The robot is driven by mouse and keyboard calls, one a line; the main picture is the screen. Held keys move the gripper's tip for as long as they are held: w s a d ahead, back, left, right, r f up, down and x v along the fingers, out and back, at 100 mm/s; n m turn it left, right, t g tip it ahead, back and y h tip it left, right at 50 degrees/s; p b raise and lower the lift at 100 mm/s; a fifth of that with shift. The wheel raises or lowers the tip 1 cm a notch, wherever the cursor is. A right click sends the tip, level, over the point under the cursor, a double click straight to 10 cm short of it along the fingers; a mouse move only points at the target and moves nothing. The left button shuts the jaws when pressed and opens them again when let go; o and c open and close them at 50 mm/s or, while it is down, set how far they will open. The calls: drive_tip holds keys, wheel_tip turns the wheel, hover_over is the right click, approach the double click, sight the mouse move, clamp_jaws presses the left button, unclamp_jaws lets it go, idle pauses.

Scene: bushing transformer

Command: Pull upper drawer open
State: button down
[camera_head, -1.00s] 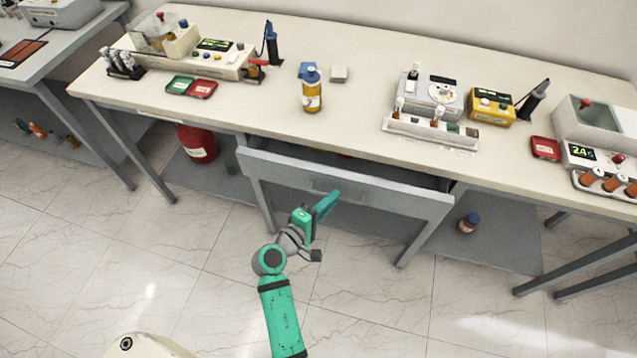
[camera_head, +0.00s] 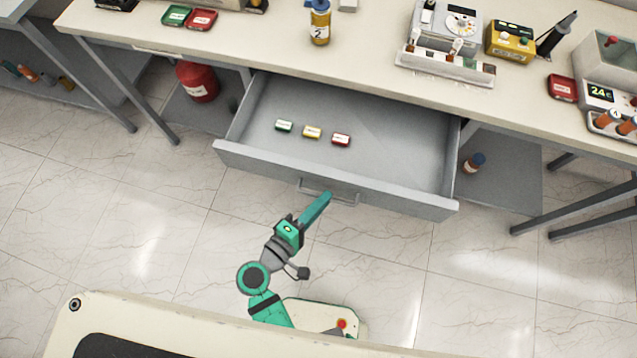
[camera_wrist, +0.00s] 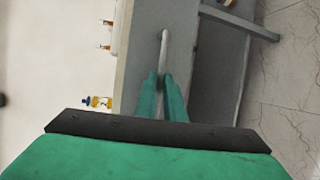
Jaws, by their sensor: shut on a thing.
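The upper drawer (camera_head: 300,172) is a grey drawer under the bench top, pulled well out in the head view. Its inside shows a green box (camera_head: 284,126), a yellow box (camera_head: 312,132) and a red box (camera_head: 341,140). The drawer's bar handle (camera_head: 328,192) is on the front panel; it also shows in the wrist view (camera_wrist: 163,52).
The bench top (camera_head: 270,45) carries a labelled bottle (camera_head: 320,24), instruments and red trays. A red canister (camera_head: 197,82) stands on the left lower shelf and a small bottle (camera_head: 474,162) on the right one. Tiled floor in front of the drawer is clear.

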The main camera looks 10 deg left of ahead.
drive_tip(key=shift+s+a, duration=0.1)
drive_tip(key=shift+s, duration=0.2)
drive_tip(key=c, duration=1.8)
unclamp_jaws()
drive_tip(key=shift+c, duration=0.2)
drive_tip(key=v, duration=1)
drive_tip(key=shift+s+a, duration=0.25)
drive_tip(key=shift+s, duration=0.05)
